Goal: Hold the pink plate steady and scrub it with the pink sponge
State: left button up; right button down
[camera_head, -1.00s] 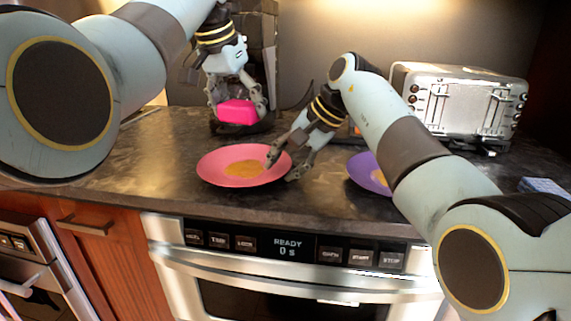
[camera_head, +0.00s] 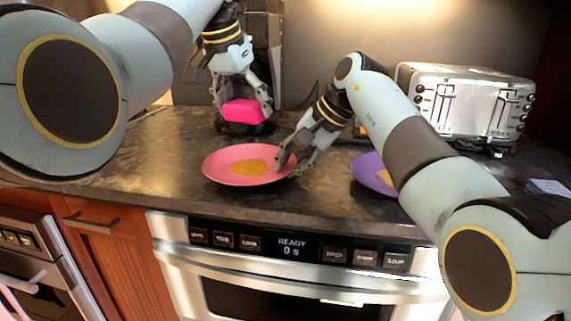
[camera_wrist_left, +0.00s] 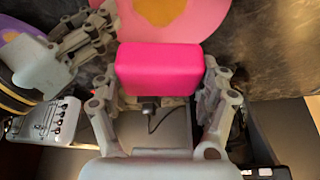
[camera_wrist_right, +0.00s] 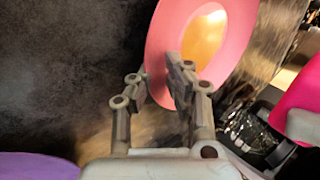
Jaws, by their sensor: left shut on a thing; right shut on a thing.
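The pink plate (camera_head: 222,166) lies on the dark counter with a yellow-orange patch (camera_head: 250,167) in its middle. My right gripper (camera_head: 291,163) is shut on the plate's right rim. In the right wrist view one finger is over the plate (camera_wrist_right: 168,30) and the other is outside its edge. My left gripper (camera_head: 243,106) is shut on the pink sponge (camera_head: 246,111), a bright pink block, and holds it above the counter behind the plate, apart from it. In the left wrist view the sponge (camera_wrist_left: 158,69) sits between both fingers, with the plate (camera_wrist_left: 205,14) beyond it.
A purple plate (camera_head: 366,172) lies on the counter right of the pink plate, partly hidden by my right arm. A silver toaster (camera_head: 465,105) stands at the back right. An oven (camera_head: 290,255) is below the counter's front edge. The counter left of the plate is clear.

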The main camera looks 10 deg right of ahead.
pick_arm(q)
jog(key=shift+s, duration=0.1)
jog(key=shift+f, duration=0.15)
send_near(253, 166)
jog(key=shift+w+x, duration=0.15)
jog(key=shift+x, duration=1.15)
jog(key=shift+w+x, duration=0.1)
jog(key=shift+x, duration=1.25)
jog(key=shift+d+f, duration=0.1)
jog(key=shift+f, duration=0.5)
